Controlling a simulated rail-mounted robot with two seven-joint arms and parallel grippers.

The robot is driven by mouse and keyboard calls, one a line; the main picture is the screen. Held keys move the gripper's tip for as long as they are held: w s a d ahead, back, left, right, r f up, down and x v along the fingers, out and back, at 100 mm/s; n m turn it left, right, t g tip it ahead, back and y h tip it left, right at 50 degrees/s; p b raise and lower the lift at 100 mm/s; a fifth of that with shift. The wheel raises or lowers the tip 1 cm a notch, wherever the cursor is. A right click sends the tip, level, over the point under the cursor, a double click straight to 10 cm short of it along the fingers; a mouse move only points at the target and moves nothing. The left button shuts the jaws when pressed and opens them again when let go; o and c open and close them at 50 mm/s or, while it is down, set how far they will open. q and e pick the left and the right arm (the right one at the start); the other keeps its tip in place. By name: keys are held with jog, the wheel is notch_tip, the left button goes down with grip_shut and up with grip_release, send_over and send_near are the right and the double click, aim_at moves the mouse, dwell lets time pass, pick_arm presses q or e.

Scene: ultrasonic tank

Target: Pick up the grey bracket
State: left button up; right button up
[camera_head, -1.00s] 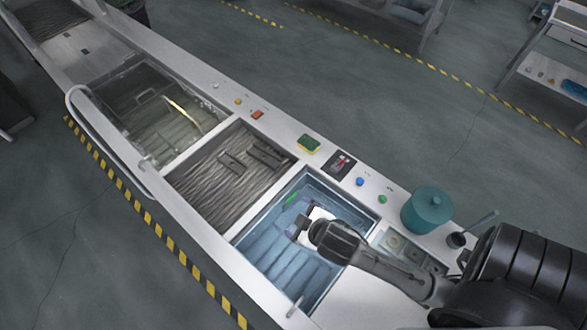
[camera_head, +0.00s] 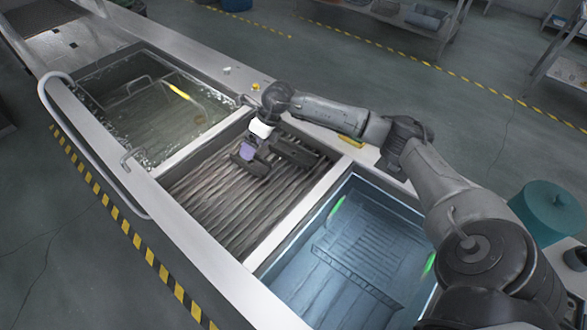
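My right gripper (camera_head: 255,142) hangs from the arm that comes in from the right. It points down over the dark ribbed middle basin. A small greyish-purple piece (camera_head: 247,152) shows right at its fingertips. I cannot tell whether this is the grey bracket, or whether the fingers are closed on it. Two dark grey blocks lie on the ribs: a shorter one (camera_head: 252,166) just below the fingertips and a longer one (camera_head: 295,152) to their right. The gripper hides part of both. My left gripper is not in view.
The left tank (camera_head: 150,160) holds murky liquid, a wire handle and a glowing yellow strip (camera_head: 180,91). The blue-lit tank (camera_head: 345,265) is at the lower right, with green lights on its walls. A teal canister (camera_head: 550,209) stands at the right. My arm crosses the back rim.

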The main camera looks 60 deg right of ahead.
jog(key=s+d+m+g+h+b, duration=0.1)
jog(key=s+d+g+h+b, duration=0.1)
jog(key=d, duration=0.5)
jog(key=s+d+m+g+h+b, duration=0.1)
jog(key=s+d+h+b, duration=0.15)
jog(key=d, duration=0.35)
send_over(293, 154)
jog(key=f, duration=0.5)
jog(key=s+f+b, duration=0.1)
jog(key=f, duration=0.1)
jog(key=shift+f, duration=0.25)
jog(key=shift+w+f, duration=0.1)
jog(key=shift+f, duration=0.5)
jog(key=shift+w+a+f+b, duration=0.15)
jog(key=shift+f+b, duration=0.35)
jog(key=shift+f, duration=0.85)
jog(key=shift+w+d+f+b, duration=0.15)
jog(key=shift+f+b, duration=0.35)
jog(key=shift+f, duration=0.8)
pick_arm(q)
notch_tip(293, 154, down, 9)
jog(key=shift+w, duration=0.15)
pick_arm(e)
jog(key=shift+c, duration=0.2)
jog(key=c, duration=1.2)
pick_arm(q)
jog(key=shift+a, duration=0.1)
pick_arm(e)
jog(key=shift+r, duration=0.1)
jog(key=shift+c, duration=0.3)
